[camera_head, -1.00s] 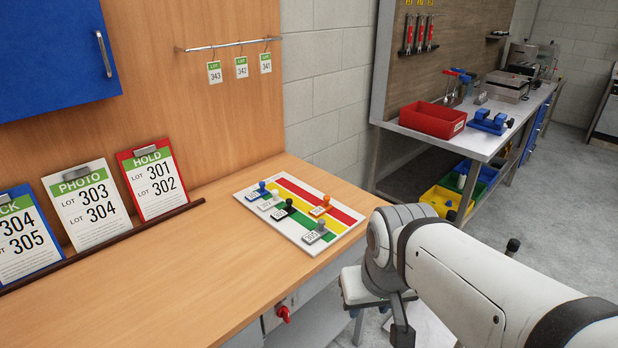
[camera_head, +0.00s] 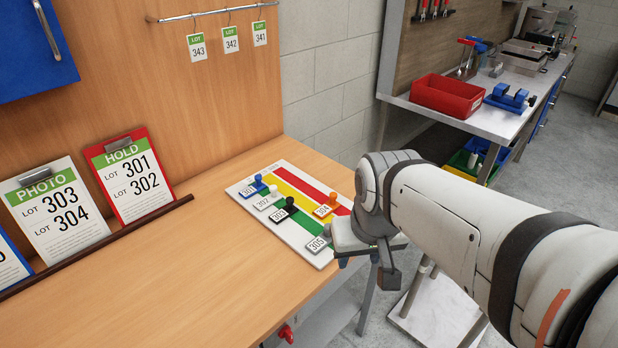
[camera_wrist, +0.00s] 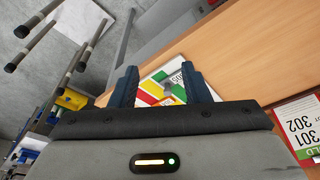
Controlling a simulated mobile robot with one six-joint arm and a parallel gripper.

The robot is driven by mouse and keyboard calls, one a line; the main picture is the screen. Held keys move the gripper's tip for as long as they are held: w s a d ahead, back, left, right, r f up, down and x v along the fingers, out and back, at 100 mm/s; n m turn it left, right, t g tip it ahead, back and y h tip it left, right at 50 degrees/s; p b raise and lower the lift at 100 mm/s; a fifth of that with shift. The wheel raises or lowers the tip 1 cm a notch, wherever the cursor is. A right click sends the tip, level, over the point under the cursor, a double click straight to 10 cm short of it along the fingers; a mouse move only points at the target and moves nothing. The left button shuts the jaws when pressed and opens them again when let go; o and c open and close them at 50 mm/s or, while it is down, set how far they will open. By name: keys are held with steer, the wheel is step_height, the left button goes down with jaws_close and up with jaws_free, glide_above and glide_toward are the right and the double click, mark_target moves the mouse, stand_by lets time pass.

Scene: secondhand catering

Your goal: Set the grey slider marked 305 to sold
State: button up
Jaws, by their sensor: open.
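A white board (camera_head: 238,192) with red, yellow and green stripes lies on the wooden counter. The grey slider (camera_head: 317,244), marked 305, is at the board's near right end by the green stripe; my gripper partly covers its area in the head view. In the wrist view, the 305 tag (camera_wrist: 176,77) shows between the fingers. My gripper (camera_wrist: 160,82) is open and empty, its dark fingers spread with the board beyond them. In the head view it hangs close to the board's right end; contact cannot be told.
Beside it are the orange slider 304 (camera_head: 326,210), black slider 303 (camera_head: 281,214), white slider 302 (camera_head: 266,202) and blue slider 301 (camera_head: 251,190). The HOLD clipboard (camera_head: 130,175) and PHOTO clipboard (camera_head: 52,212) lean at the left. The counter (camera_head: 190,265) between is clear.

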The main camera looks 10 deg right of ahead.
steer(key=w+g, duration=0.2)
steer(key=w, duration=0.9)
steer(key=m+p, duration=0.1)
steer(key=m, duration=0.1)
glide_toward(328, 225)
steer(key=shift+w+f+g, duration=0.15)
steer(key=shift+g, duration=0.25)
steer(key=shift+w+f, duration=0.2)
steer(key=shift+f, duration=0.05)
step_height(328, 225, down, 8)
steer(key=shift+r+p, duration=0.2)
steer(key=shift+p, duration=0.25)
steer(key=shift+c, duration=0.4)
jaws_close()
